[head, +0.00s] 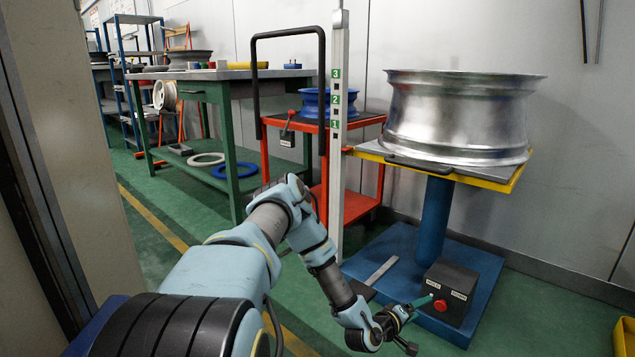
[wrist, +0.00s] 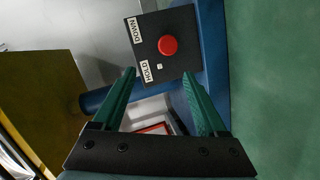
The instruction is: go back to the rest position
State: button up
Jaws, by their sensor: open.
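My gripper (head: 416,306) is low at the front right in the head view, close in front of the black control box (head: 452,285). In the wrist view my gripper (wrist: 159,76) has its green fingers spread apart with nothing gripped. The control box (wrist: 148,60) lies beyond the fingertips there, with a red button (wrist: 167,46) and labels reading HOLD and DOWN. The button also shows in the head view (head: 440,305). I cannot tell whether a finger touches the box.
The box sits on the blue base (head: 385,252) of a lift stand. A silver wheel rim (head: 455,115) rests on its yellow-edged top. A red trolley (head: 350,208) with a blue rim (head: 318,104) and a green workbench (head: 230,135) stand behind. Green floor is open at left.

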jog(key=w+a+r+m+g+y+p, duration=0.2)
jog(key=a+r+m+g+y+p, duration=0.35)
jog(key=a+r, duration=1.4)
jog(key=s+a+r+g+y+p, duration=0.2)
jog(key=s+a+r+y, duration=0.5)
jog(key=s+a+r, duration=1.1)
notch_tip(320, 180, up, 38)
jog(key=w+d+p, duration=0.1)
jog(key=p, duration=3.7)
jog(key=shift+d+r, duration=0.15)
jog(key=shift+d, duration=0.1)
jog(key=shift+n+h, duration=0.25)
